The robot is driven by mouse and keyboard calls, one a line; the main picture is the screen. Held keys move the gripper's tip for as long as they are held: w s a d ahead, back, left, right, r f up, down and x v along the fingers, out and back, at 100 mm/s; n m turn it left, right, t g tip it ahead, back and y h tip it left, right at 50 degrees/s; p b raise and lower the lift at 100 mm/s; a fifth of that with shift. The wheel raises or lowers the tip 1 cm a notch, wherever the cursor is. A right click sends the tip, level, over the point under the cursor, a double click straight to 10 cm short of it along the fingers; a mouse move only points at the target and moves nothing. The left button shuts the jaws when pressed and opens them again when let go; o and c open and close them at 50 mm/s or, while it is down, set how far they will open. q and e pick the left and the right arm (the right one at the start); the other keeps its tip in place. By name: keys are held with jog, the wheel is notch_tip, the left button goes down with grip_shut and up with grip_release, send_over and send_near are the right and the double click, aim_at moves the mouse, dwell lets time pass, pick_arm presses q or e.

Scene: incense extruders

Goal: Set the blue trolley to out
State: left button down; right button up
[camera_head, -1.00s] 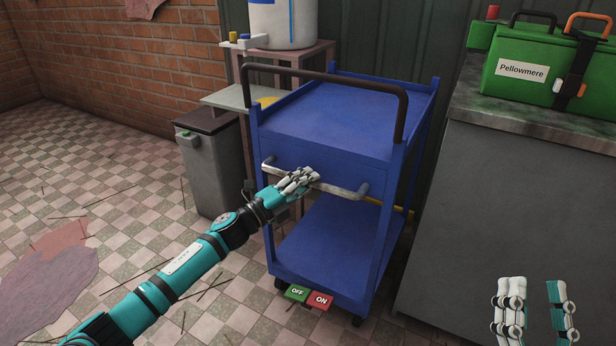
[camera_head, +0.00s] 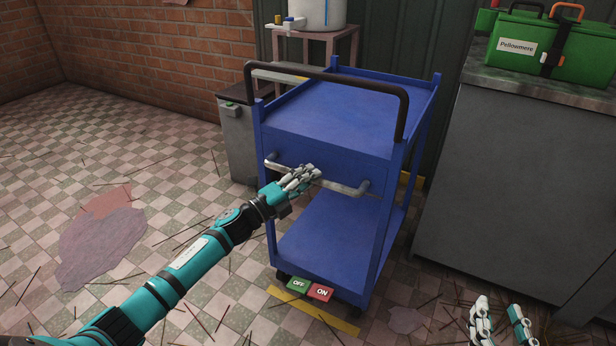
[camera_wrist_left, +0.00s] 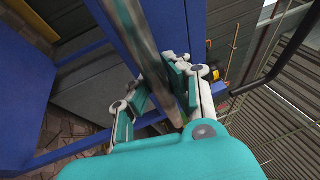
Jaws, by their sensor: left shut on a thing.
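The blue trolley (camera_head: 335,115) stands upright in the middle of the head view, with a dark push bar on top and a grey metal bar (camera_head: 345,188) across its front. My left gripper (camera_head: 301,180) is shut on that grey bar, left of its middle. The bar (camera_wrist_left: 145,45) also runs between the fingers in the left wrist view. A green OFF pedal (camera_head: 298,285) and a red ON pedal (camera_head: 320,292) sit at the trolley's lower front edge. My right gripper (camera_head: 502,322) is at the bottom right, its fingers apart and empty.
Yellow floor stripes (camera_head: 338,323) show under the trolley's front and behind it. A grey bin (camera_head: 240,142) and a small table (camera_head: 345,48) stand behind left. A grey counter (camera_head: 510,190) with a green toolbox (camera_head: 578,50) is at right. Floor at left is open, with scattered sticks.

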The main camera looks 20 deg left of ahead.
pick_arm(q)
jog(key=shift+s+f, duration=0.1)
jog(key=shift+s, duration=0.05)
jog(key=c, duration=1.2)
grip_release()
jog(key=v, duration=1.2)
jog(key=shift+a, duration=0.1)
